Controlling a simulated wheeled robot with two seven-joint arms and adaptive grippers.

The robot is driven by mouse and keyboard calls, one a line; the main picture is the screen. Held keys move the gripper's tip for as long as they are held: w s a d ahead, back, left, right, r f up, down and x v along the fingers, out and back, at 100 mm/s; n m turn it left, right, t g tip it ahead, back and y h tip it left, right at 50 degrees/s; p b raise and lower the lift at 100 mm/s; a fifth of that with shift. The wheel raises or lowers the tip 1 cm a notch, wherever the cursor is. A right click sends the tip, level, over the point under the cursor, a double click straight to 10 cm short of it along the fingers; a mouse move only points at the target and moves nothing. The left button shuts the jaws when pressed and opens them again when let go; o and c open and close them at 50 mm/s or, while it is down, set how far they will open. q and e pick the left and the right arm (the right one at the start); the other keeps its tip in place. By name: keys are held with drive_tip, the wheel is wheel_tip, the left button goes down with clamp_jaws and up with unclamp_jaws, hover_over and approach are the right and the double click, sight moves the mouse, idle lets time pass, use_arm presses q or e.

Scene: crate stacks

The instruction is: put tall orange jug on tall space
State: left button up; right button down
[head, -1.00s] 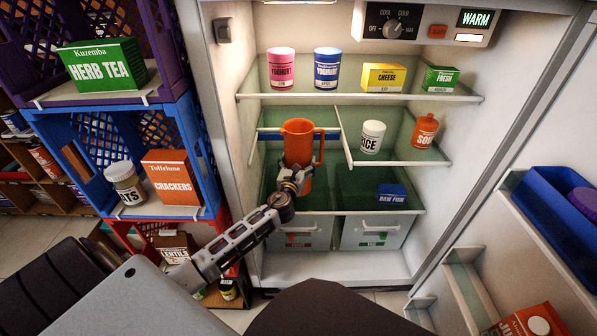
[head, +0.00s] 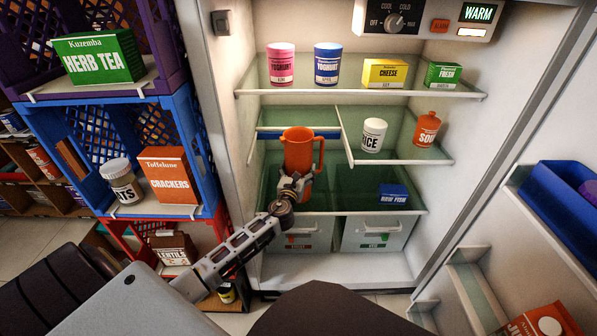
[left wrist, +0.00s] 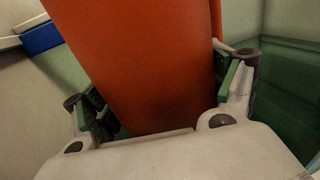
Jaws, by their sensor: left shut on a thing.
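The tall orange jug (head: 299,152) is upright inside the fridge, in the tall left space beside the short middle shelf, with its handle to the right. My left gripper (head: 293,187) is shut around the jug's lower part. In the left wrist view the jug (left wrist: 145,60) stands between the two fingers (left wrist: 160,110). The gripper hides the jug's base in the head view, so I cannot tell whether it touches the lower glass shelf (head: 345,203). My right gripper is not in view.
A rice jar (head: 373,136) and a soda bottle (head: 425,130) stand on the short shelf to the right. A raw fish box (head: 393,195) sits on the lower shelf at right. Yoghurt (head: 281,65) and other packs fill the top shelf. Drawers (head: 377,232) lie below.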

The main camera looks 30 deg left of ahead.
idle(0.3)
use_arm(q)
drive_tip(key=o, duration=1.8)
drive_tip(key=shift+f, duration=0.1)
drive_tip(key=shift+c, duration=0.2)
drive_tip(key=shift+o, duration=0.9)
drive_tip(key=p+v, duration=0.3)
drive_tip(key=v, duration=0.9)
